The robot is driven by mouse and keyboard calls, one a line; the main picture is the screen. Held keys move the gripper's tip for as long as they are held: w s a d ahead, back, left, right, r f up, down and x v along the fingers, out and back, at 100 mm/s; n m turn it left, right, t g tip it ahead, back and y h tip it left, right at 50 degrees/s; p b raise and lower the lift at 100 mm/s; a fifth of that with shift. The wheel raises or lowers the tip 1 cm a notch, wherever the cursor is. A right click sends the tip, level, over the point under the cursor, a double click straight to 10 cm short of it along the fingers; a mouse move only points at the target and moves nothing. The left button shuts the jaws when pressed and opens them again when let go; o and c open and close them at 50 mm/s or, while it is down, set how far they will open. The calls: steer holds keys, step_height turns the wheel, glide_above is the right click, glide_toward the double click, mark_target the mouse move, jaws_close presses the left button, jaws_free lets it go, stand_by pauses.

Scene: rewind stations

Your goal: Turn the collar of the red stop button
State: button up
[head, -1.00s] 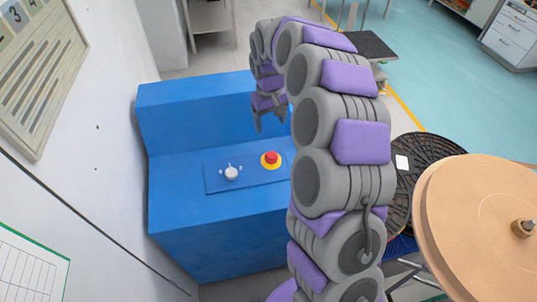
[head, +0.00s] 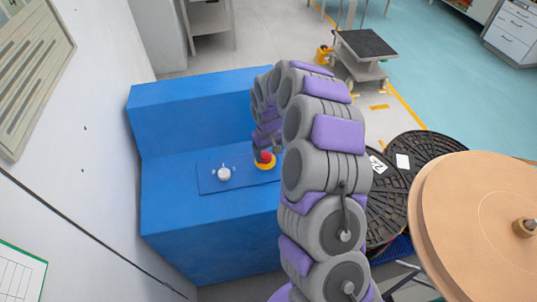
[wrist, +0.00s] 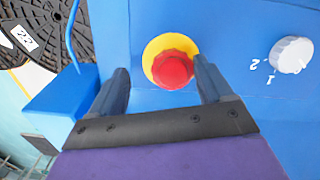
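The red stop button (wrist: 174,70) shows in the wrist view with a yellow collar (wrist: 158,45) around its base. In the head view the button (head: 266,156) is partly hidden by my gripper, and part of the yellow collar (head: 264,167) shows below it. My gripper (wrist: 161,66) is open. In the wrist view its two dark fingers stand apart on either side of the button. The right finger appears very close to the button, while a wider gap shows on the left. I cannot tell whether either finger touches it.
A white numbered knob (wrist: 292,55) sits to the right in the wrist view, and left of the button in the head view (head: 224,174). The blue console (head: 190,225) rises behind the panel. A wall is at left; black reels and a large tan disc (head: 480,215) are at right.

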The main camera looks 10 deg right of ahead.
steer(key=shift+a+f, duration=0.1)
steer(key=shift+f, duration=0.25)
steer(key=shift+a+f, duration=0.15)
steer(key=shift+a, duration=1)
steer(key=shift+d, duration=0.9)
steer(key=c, duration=0.6)
steer(key=shift+a, duration=0.45)
steer(key=c, duration=0.4)
steer(key=shift+d, duration=0.1)
steer(key=shift+c, duration=0.2)
